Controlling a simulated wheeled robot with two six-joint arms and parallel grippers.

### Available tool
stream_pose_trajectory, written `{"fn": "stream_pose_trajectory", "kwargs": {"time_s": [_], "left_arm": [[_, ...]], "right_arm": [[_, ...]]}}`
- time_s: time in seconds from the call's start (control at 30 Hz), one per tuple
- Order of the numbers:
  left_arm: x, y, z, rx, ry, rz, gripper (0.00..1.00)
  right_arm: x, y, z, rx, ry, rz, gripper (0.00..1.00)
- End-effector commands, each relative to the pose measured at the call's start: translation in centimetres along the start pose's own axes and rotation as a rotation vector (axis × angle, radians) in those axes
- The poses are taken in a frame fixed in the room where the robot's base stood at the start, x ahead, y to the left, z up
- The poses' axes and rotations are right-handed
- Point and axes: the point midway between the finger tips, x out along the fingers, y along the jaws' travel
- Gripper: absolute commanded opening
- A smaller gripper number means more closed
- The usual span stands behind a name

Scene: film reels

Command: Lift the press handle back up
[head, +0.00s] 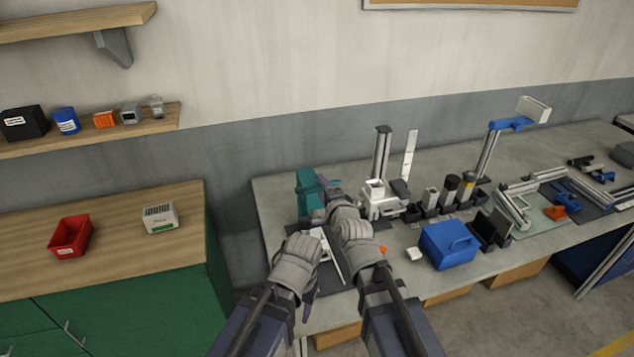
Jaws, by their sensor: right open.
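The teal press (309,196) stands at the left end of the grey workbench, partly hidden behind my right arm. Its handle cannot be made out clearly. My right gripper (325,186) is open at the upper right side of the press. Whether it touches the press or the handle cannot be told. My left gripper (308,303) points down near the bench's front edge. Only a small part of it shows below the wrist, so its jaws cannot be read.
A white bar (332,258) lies between my arms over a dark mat. A white device (379,203) with a tall post stands right of the press. A blue bin (449,245) is farther right. A wooden-topped cabinet (110,237) stands left across a gap.

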Motion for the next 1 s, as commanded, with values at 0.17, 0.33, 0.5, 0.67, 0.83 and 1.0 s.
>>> {"fn": "stream_pose_trajectory", "kwargs": {"time_s": [0.17,0.33,0.5,0.67,0.83,1.0], "left_arm": [[0.8,0.1,-0.1,0.001,0.0,0.0,0.51],[1.1,0.1,-0.1,0.001,0.0,0.0,0.51],[1.0,0.1,-0.1,0.001,0.0,0.0,0.51],[1.0,0.1,-0.1,0.001,0.0,0.0,0.51],[1.0,0.1,-0.1,0.001,0.0,0.0,0.51],[1.0,0.1,-0.1,0.001,0.0,0.0,0.51]], "right_arm": [[2.7,0.2,0.1,-0.001,-0.001,0.0,0.51],[3.9,0.2,0.2,0.0,-0.001,0.0,0.51],[3.8,0.2,0.2,0.0,-0.001,0.0,0.51],[3.8,0.2,0.2,0.0,-0.001,0.0,0.42],[3.8,0.2,0.2,0.0,-0.001,0.0,0.23],[3.8,0.2,0.2,0.0,-0.001,0.0,0.03]]}}
